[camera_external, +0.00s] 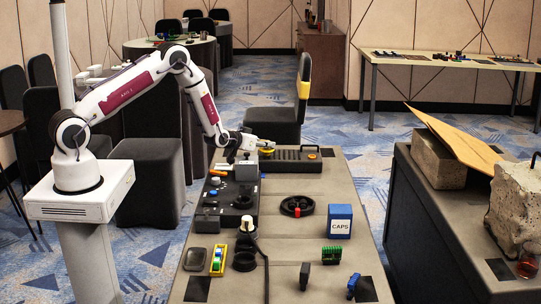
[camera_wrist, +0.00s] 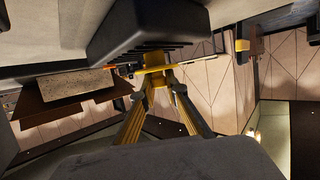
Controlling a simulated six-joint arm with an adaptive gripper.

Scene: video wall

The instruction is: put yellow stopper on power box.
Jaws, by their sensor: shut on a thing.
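The yellow stopper (camera_external: 267,151) is small and sits between the fingers of my gripper (camera_external: 268,146) at the far end of the table. My gripper is shut on it. In the wrist view, the stopper (camera_wrist: 155,97) shows between the two fingertips (camera_wrist: 157,88). A long black ridged box (camera_external: 293,161), which looks like the power box, lies just below and beside the gripper. Its left end is under the stopper. The dark ridged body (camera_wrist: 140,28) fills the top of the wrist view. I cannot tell whether stopper and box touch.
A black panel with knobs (camera_external: 232,201) lies along the table's left side. A black ring wheel (camera_external: 297,206) and blue CAPS box (camera_external: 340,221) stand nearer.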

